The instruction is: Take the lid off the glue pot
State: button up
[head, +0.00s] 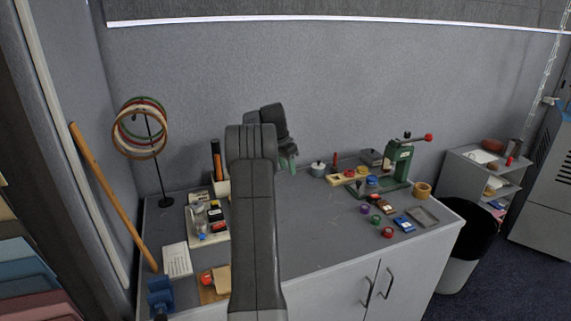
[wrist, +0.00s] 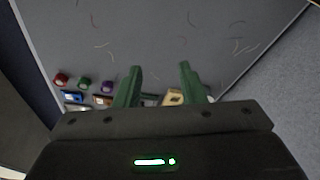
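A small light-grey pot with a darker lid and knob (head: 318,169), which looks like the glue pot, stands near the back of the table in the head view. Its lid appears to be on. My gripper (head: 288,164) is in the air to the left of the pot, apart from it. In the wrist view my gripper (wrist: 159,70) has its two green fingers spread with nothing between them.
A green press (head: 399,163) with a red-knobbed lever stands right of the pot. A wooden block (head: 346,178) with coloured tops is just beside the pot. Small rolls (head: 387,232) and boxes lie at the front right. The table's middle (head: 325,225) is clear.

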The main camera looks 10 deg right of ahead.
aim_at(318, 165)
jog(key=i+l+u, duration=0.25)
jog(key=l, duration=0.35)
jog(key=l+u, duration=0.3)
jog(key=l, duration=0.35)
jog(key=l+u, duration=0.25)
jog(key=l, duration=0.4)
jog(key=i+l, duration=0.1)
jog(key=l, duration=0.85)
